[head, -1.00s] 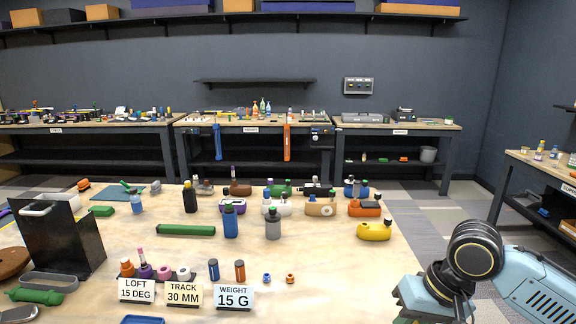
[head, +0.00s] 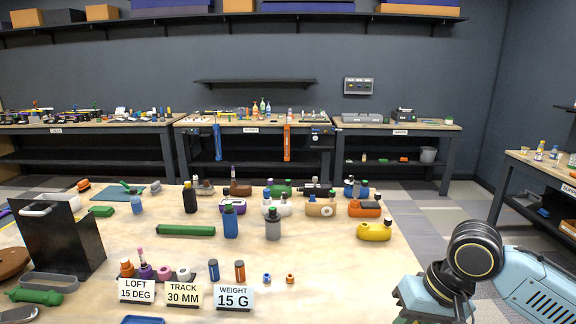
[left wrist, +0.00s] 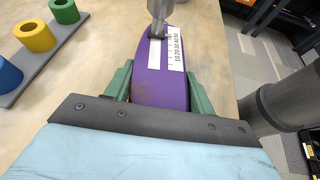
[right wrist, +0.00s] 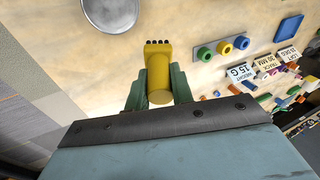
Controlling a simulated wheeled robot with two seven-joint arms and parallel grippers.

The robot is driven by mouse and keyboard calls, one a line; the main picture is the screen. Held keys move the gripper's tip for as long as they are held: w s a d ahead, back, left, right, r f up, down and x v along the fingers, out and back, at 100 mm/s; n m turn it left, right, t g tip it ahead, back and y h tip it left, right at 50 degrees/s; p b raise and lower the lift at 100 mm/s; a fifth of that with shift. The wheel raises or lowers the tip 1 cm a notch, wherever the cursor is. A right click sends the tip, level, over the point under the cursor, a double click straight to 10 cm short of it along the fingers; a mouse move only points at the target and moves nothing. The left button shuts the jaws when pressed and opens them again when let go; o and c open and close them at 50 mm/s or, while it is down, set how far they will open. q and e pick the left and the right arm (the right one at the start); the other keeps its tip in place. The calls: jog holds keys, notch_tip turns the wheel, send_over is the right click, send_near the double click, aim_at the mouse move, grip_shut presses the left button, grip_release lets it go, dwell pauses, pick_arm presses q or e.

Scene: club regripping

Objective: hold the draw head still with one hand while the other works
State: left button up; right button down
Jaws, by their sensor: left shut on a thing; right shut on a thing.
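In the left wrist view my left gripper (left wrist: 158,92) is shut on a purple head (left wrist: 160,85), one finger against each side. A white strip on its top carries a scale marked 10 to 50. A grey metal piece (left wrist: 158,12) stands at its far end; I cannot tell what it belongs to. In the right wrist view my right gripper (right wrist: 159,88) is shut on a yellow cylindrical piece (right wrist: 158,68) with a dark toothed far end, over the table. Both gripper tips are outside the head view, where only my right arm shows at bottom right.
Cards read loft 15 deg (head: 137,290), track 30 mm (head: 183,293) and weight 15 g (head: 233,297). A rack with green, yellow and blue rings (right wrist: 224,46) stands right of the yellow piece. Bottles and colored heads crowd the table's back; its right front is clearer.

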dwell(0.4)
jog(key=s+a+n+h, duration=0.1)
jog(key=s+a+n, duration=0.2)
jog(key=a, duration=1.3)
jog(key=s+a+n+t+h, duration=0.1)
jog(key=s+a+n, duration=0.2)
jog(key=a, duration=1.3)
jog(key=shift+s+r, duration=0.25)
jog(key=shift+s+d+x, duration=0.15)
jog(key=shift+s+x, duration=0.1)
jog(key=shift+x, duration=1.1)
jog(key=shift+s+d+x, duration=0.15)
jog(key=shift+s+x, duration=0.05)
jog(key=shift+x, duration=1.1)
jog(key=shift+s+d+x, duration=0.2)
jog(key=shift+s+x, duration=0.05)
jog(key=shift+x, duration=1.1)
jog(key=shift+f, duration=0.3)
